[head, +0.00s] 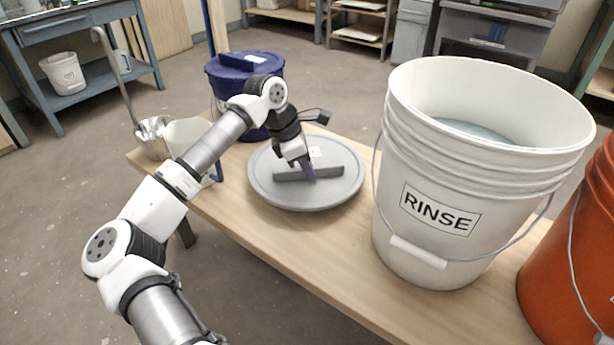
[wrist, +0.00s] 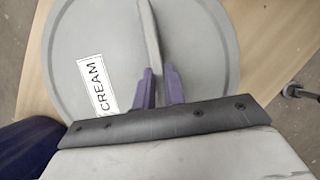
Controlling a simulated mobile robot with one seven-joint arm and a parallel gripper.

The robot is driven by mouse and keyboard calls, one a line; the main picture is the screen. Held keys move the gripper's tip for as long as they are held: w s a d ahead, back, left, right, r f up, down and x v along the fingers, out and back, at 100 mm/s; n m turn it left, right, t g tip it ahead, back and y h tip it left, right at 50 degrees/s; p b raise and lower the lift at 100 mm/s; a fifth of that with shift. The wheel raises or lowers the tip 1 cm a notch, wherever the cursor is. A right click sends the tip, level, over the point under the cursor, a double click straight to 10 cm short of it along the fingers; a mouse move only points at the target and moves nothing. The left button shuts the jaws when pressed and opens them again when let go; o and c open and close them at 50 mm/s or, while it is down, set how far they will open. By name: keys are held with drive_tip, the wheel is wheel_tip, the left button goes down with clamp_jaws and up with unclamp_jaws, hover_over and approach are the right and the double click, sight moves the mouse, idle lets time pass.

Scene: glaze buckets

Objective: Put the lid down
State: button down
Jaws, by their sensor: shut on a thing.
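A round grey lid (head: 270,191) with a raised bar handle (head: 330,171) is over the wooden bench in the head view. My gripper (head: 308,174) is shut on the lid's handle. In the wrist view, the purple fingers (wrist: 159,88) straddle the handle (wrist: 149,30), and the lid (wrist: 205,40) carries a white label reading CREAM (wrist: 98,88). The lid looks about level. I cannot tell whether its underside touches the bench or hangs just above it.
A white RINSE bucket (head: 440,215) stands right of the lid, with an orange bucket (head: 565,265) beyond. A lidded blue bucket (head: 220,75) stands behind. A clear jug (head: 190,135) and a metal ladle (head: 152,130) are at the left. Bare bench (head: 300,238) lies in front.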

drive_tip(key=shift+f, duration=1.2)
drive_tip(key=shift+f+b, duration=0.2)
drive_tip(key=shift+b, duration=0.15)
drive_tip(key=c, duration=1.5)
unclamp_jaws()
drive_tip(key=shift+r, duration=0.15)
drive_tip(key=p+v, duration=0.4)
drive_tip(key=v, duration=0.8)
drive_tip(key=shift+w+r, duration=0.1)
